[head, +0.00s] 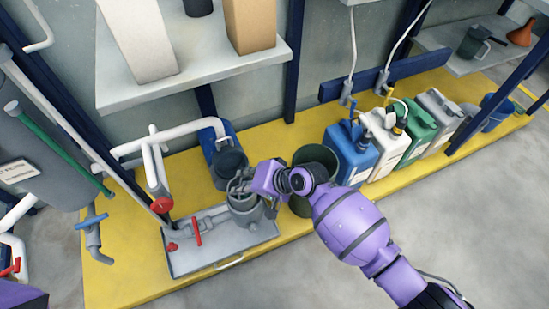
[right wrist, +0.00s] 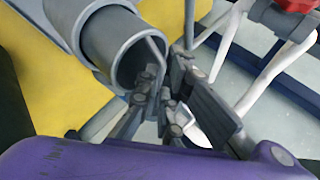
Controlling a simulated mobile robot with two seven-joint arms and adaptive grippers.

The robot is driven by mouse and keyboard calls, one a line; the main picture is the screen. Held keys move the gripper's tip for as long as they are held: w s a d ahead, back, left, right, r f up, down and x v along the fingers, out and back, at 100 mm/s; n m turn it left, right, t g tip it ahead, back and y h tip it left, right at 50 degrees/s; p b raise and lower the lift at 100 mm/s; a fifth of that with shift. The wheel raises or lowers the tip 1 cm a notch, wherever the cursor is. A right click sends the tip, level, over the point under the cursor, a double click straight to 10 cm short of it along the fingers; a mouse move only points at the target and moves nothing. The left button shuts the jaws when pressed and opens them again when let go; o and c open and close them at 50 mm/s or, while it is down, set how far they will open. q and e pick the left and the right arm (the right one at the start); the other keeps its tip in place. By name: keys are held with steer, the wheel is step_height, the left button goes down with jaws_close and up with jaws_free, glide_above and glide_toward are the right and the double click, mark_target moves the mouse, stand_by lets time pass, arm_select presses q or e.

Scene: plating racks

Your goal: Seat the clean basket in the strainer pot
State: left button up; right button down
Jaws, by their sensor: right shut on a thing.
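The strainer pot (head: 246,217) is a grey cylinder on a grey tray, joined to pipework, in the middle of the head view. My right gripper (head: 240,184) is directly above the pot's mouth. In the right wrist view its fingers (right wrist: 158,98) are closed at a thin bar by the open mouth of a grey cylinder, which looks like the basket (right wrist: 105,42) with its handle. A wider grey collar shows behind this cylinder. The basket seems lined up with the pot, but I cannot tell how deep it sits. My left gripper is out of view.
The grey tray (head: 205,262) rests on a yellow platform (head: 125,279). A dark green bin (head: 318,160) stands right of the pot, beside blue (head: 350,155), white (head: 383,143) and green (head: 416,130) canisters. Pipes with red valve handles (head: 196,231) stand close left.

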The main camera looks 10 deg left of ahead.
steer(key=shift+f+b, duration=1.9)
steer(key=shift+f, duration=1.75)
steer(key=c, duration=1.8)
jaws_free()
steer(key=shift+c, duration=0.2)
steer(key=v, duration=1.2)
steer(key=shift+r, duration=0.15)
